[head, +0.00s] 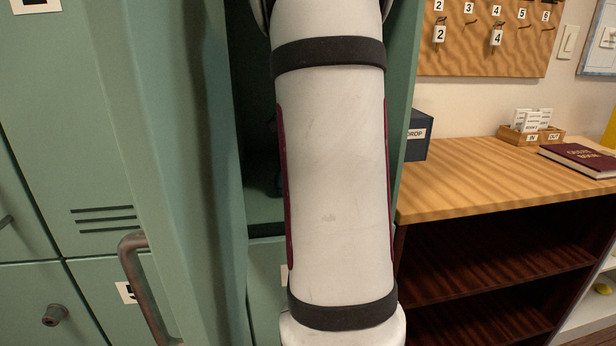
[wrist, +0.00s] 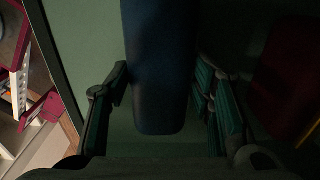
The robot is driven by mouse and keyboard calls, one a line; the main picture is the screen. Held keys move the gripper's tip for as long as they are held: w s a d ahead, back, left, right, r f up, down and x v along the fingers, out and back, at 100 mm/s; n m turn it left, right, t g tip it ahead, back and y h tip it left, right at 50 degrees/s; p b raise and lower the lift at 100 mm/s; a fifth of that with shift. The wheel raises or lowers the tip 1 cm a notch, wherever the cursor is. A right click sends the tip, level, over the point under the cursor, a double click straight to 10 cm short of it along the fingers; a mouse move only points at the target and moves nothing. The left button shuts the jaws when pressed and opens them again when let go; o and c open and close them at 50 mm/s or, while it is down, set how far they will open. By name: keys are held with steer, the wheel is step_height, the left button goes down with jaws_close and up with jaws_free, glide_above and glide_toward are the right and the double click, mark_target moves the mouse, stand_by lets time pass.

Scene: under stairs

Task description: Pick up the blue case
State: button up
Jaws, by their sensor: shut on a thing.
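The blue case (wrist: 158,75) is a long, dark blue block with rounded corners in the wrist view. It runs from the top edge down between the two fingers of my gripper (wrist: 161,72). My gripper is shut on the blue case, with one finger along each side. The picture is dark there, so the exact contact is hard to see. In the head view my arm reaches into the open green locker (head: 262,207) and hides my gripper. Only a small dark patch shows inside the locker beside my arm, and I cannot tell what it is.
A dark red thing (wrist: 287,78) lies right of my gripper in the wrist view. The open locker door (head: 165,120) is close on the left of my arm. Right of the locker is a wooden counter (head: 470,185) with a dark drop box (head: 416,137) and a red book (head: 580,158).

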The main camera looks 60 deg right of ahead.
step_height(320, 180, up, 3)
steer(key=shift+r+p, duration=0.15)
steer(key=shift+p, duration=0.35)
steer(key=s+a+r+p, duration=0.1)
steer(key=s+a, duration=0.9)
steer(key=a, duration=0.2)
steer(key=shift+s, duration=0.2)
steer(key=shift+a, duration=0.1)
